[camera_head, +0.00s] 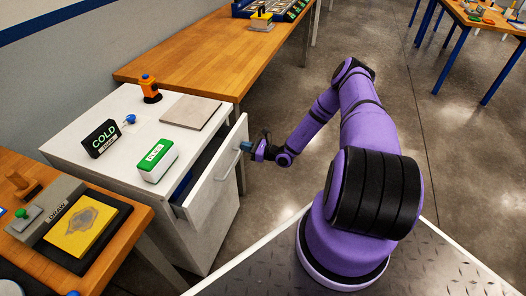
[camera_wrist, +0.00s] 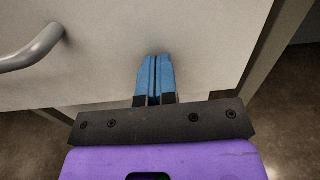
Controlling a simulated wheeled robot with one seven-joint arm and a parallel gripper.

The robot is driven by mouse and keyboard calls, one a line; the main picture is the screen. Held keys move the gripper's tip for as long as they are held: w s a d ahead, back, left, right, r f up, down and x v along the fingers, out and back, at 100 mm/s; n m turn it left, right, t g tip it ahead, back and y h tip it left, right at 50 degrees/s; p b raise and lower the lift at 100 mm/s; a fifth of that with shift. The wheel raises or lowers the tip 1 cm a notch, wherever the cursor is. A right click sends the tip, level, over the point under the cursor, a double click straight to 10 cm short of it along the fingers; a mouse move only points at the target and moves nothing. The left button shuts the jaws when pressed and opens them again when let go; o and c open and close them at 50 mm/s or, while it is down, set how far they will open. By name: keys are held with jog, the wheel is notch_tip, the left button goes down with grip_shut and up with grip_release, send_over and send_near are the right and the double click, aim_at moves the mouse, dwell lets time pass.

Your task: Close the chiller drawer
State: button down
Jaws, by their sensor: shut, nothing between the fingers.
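The chiller is a white cabinet (camera_head: 187,238) with a top drawer (camera_head: 217,178) that stands partly open; a dark gap shows behind its front. The drawer front also fills the wrist view (camera_wrist: 205,40), with its grey bar handle (camera_wrist: 35,48) at the left. The handle is seen in the head view too (camera_head: 228,165). My gripper (camera_head: 247,146) is at the outer face of the drawer front, near its far end. In the wrist view its blue fingers (camera_wrist: 156,62) are together and empty, right of the handle. I cannot tell if the fingertips touch the face.
On the cabinet top are a COLD sign (camera_head: 101,139), a green and white box (camera_head: 156,160), a grey plate (camera_head: 190,112) and an orange item (camera_head: 149,90). Wooden tables stand behind (camera_head: 200,50) and at the left (camera_head: 125,235). Open floor (camera_head: 270,200) lies right of the drawer.

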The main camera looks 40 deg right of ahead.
jog(key=x, duration=0.7)
jog(key=shift+w+a, duration=0.2)
jog(key=shift+a, duration=0.05)
jog(key=shift+w+r, duration=0.1)
jog(key=shift+r, duration=0.05)
jog(key=shift+w+a+r, duration=0.1)
jog(key=shift+w+a, duration=0.05)
